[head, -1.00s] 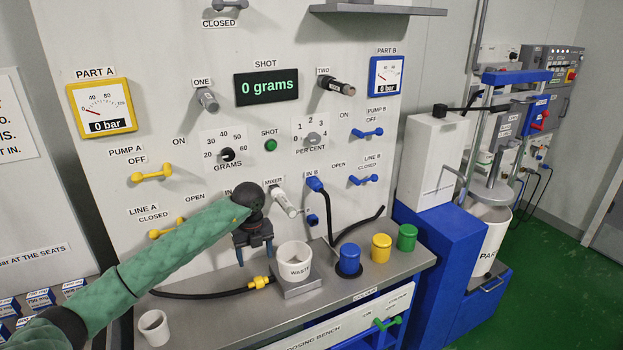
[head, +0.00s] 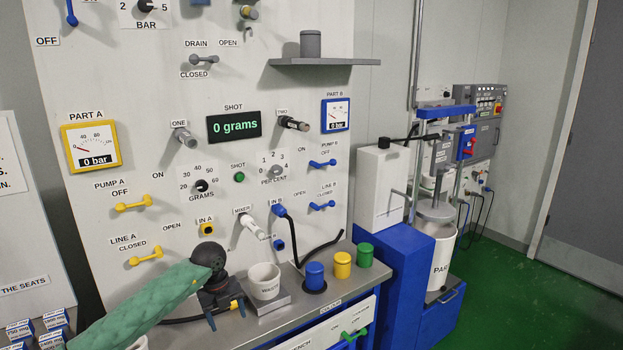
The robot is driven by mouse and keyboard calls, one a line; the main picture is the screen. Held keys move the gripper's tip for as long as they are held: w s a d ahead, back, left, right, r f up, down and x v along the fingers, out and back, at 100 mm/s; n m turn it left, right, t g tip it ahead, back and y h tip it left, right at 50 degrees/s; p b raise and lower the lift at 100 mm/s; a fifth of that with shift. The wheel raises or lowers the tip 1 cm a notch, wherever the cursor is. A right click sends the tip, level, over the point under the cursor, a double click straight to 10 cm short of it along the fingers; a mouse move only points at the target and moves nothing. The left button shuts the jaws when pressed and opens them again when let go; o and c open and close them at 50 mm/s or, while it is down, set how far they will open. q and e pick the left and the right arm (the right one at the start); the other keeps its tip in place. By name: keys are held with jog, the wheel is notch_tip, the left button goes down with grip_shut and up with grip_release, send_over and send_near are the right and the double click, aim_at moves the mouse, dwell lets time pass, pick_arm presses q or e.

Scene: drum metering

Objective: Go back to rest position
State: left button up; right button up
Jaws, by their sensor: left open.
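My left gripper (head: 226,318) is in the lower left of the head view, on my green-sleeved arm. Its blue-tipped fingers are apart and point down over the bench, with nothing seen between them. It is to the left of the white WASTE cup (head: 265,281), which stands on a small grey plate. The gripper hides part of the black hose with the yellow end fitting. My right gripper is not in view.
The steel bench (head: 335,285) carries a blue pot (head: 315,277), a yellow pot (head: 342,265) and a green pot (head: 365,255). The white panel (head: 225,90) with knobs and levers rises behind. A blue-based machine (head: 395,265) stands right. Green floor (head: 520,280) is clear at the far right.

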pick_arm(q)
jog(key=s+d+f+n+t+h, duration=0.2)
jog(key=d+f+t+h, duration=0.15)
jog(key=d+h, duration=0.5)
jog(key=s+d+f+n+t+h, duration=0.2)
jog(key=s+d+f+h, duration=0.3)
jog(key=d, duration=0.7)
jog(key=s+a+f+n+t+y, duration=0.25)
jog(key=a+f+n+y, duration=0.25)
jog(key=f+n, duration=0.3)
jog(key=s+a+f+n+t+y, duration=0.2)
jog(key=s+a+f+n+y, duration=0.25)
jog(key=f, duration=0.55)
jog(key=s+a+f+n+t+y, duration=0.25)
jog(key=a+f+n+y, duration=0.2)
jog(key=f+n, duration=0.45)
jog(key=s+f+n+g, duration=0.1)
jog(key=s+f+g, duration=0.4)
jog(key=s+f, duration=0.4)
jog(key=s+a+f+n+g, duration=0.1)
jog(key=s+f+g, duration=0.5)
jog(key=s, duration=1.7)
notch_tip(320, 180, down, 3)
jog(key=shift+s+f, duration=0.2)
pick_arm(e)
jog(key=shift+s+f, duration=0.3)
